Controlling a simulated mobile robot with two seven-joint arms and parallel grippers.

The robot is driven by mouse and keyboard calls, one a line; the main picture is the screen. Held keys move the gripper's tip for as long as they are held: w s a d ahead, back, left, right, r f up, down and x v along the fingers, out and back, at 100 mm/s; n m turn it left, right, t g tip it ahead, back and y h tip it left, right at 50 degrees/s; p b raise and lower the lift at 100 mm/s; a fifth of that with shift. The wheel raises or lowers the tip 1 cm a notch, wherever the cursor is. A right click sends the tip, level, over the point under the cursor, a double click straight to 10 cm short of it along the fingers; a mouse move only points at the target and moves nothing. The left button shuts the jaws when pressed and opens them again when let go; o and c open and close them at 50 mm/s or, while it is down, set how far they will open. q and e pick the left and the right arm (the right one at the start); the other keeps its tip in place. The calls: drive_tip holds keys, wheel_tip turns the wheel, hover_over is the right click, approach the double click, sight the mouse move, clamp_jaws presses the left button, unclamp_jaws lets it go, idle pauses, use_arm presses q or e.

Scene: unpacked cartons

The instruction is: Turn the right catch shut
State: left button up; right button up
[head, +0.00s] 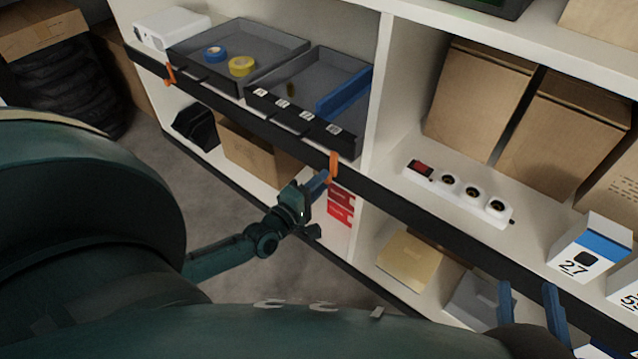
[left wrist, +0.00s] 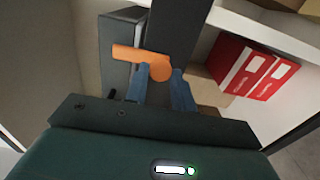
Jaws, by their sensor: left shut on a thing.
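The right catch (head: 333,163) is an orange lever on the dark shelf-edge bar, below the right end of the trays; in the head view it stands roughly upright. In the left wrist view the catch (left wrist: 128,53) shows a long arm pointing left from a rounded end, which is partly between the fingers. My left gripper (head: 322,181) is shut on the catch; its blue fingers (left wrist: 161,90) show in the left wrist view. The left catch (head: 169,74) is also orange, at the bar's left. My right gripper (head: 531,303) is open and empty at the lower right.
Two grey trays (head: 300,52) sit behind the bar, one with blue and yellow tape rolls. A white power strip (head: 460,192), cartons (head: 480,95) and a box marked 27 (head: 588,250) stand to the right. Red binders (head: 340,205) stand below the right catch.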

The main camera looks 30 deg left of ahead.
use_arm(q)
drive_tip(key=o, duration=1)
drive_tip(key=shift+c, duration=0.2)
drive_tip(key=s+a+p, duration=0.1)
drive_tip(key=s+p, duration=0.2)
drive_tip(key=s, duration=1)
